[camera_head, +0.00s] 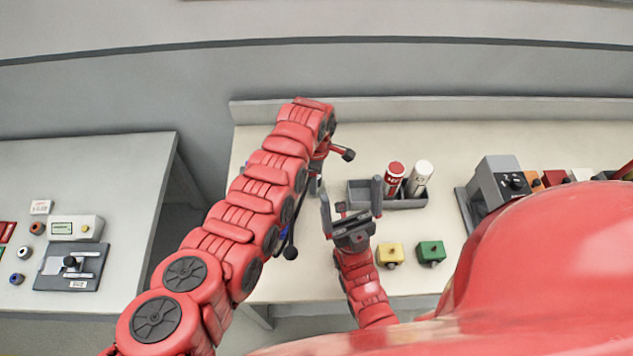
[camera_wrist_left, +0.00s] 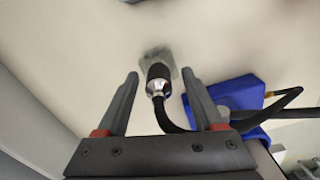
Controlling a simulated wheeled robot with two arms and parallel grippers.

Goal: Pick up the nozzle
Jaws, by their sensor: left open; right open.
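The nozzle (camera_wrist_left: 158,76) has a dark tip and a silver collar, with a black hose (camera_wrist_left: 168,118) running from it. It shows in the left wrist view at a small grey patch on the pale bench top. My left gripper (camera_wrist_left: 161,84) is open, its fingers on either side of the nozzle with gaps visible; I cannot tell the depth between them. In the head view my left arm mostly hides that gripper and the nozzle. My right gripper (camera_head: 351,193) is open and empty above the bench, left of the yellow block.
A blue object (camera_wrist_left: 238,94) lies beside the hose. A grey tray (camera_head: 405,203) holds a red and a white cylinder. Yellow (camera_head: 390,254) and green (camera_head: 431,252) blocks sit in front. A grey machine (camera_head: 500,187) stands right. A separate table (camera_head: 120,170) is at left.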

